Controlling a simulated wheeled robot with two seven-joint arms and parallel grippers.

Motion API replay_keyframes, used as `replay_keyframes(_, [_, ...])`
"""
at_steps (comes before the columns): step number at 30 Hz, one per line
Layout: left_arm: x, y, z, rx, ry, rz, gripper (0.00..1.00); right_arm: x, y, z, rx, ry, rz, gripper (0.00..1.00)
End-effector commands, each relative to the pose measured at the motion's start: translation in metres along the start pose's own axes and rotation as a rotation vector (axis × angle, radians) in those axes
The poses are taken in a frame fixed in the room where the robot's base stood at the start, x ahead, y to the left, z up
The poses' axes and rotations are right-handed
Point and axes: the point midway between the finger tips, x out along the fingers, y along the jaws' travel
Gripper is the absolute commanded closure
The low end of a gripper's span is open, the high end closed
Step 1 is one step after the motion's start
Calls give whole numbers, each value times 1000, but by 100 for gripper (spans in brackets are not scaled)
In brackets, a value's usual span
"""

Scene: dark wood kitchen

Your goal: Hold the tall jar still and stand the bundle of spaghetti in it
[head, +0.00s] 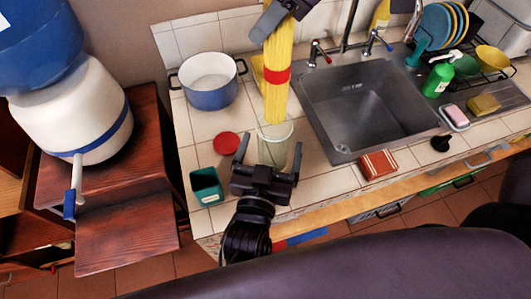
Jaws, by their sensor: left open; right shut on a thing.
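The bundle of spaghetti (276,100) is yellow with a red band around it and is close to upright. My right gripper (277,14) is shut on its upper part, at the top of the head view. The tall jar (275,143) is clear glass and stands on the tiled counter. The lower end of the bundle overlaps the jar's rim in the picture; I cannot tell whether it is inside or above the opening. My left gripper (269,158) is open, with its fingers pointing at the jar, one on either side of its lower part in the picture. Contact is not clear.
A red lid (226,143) and a green open container (206,186) are left of the jar. A blue and white pot (209,82) stands behind. The sink (365,105) is right, with a red-brown box (378,165) in front. The counter's front edge is close.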

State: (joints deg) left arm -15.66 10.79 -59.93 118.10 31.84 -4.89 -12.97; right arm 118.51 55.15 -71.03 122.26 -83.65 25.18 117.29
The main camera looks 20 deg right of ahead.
Motion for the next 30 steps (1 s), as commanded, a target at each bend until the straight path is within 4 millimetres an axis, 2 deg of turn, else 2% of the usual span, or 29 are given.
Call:
replay_keyframes(3, [21,0,-1,0,2,0,12,0,0,0,0,2,0,100])
replay_keyframes(9, [41,0,0,1,0,1,12,0,0,0,-1,2,0,100])
replay_keyframes(20, [46,0,0,0,-2,2,12,0,0,0,-1,2,0,100])
replay_keyframes(23, [46,0,0,0,-2,2,23,0,0,0,-1,2,0,100])
replay_keyframes(30, [46,0,0,0,-2,2,54,0,0,0,-1,1,0,100])
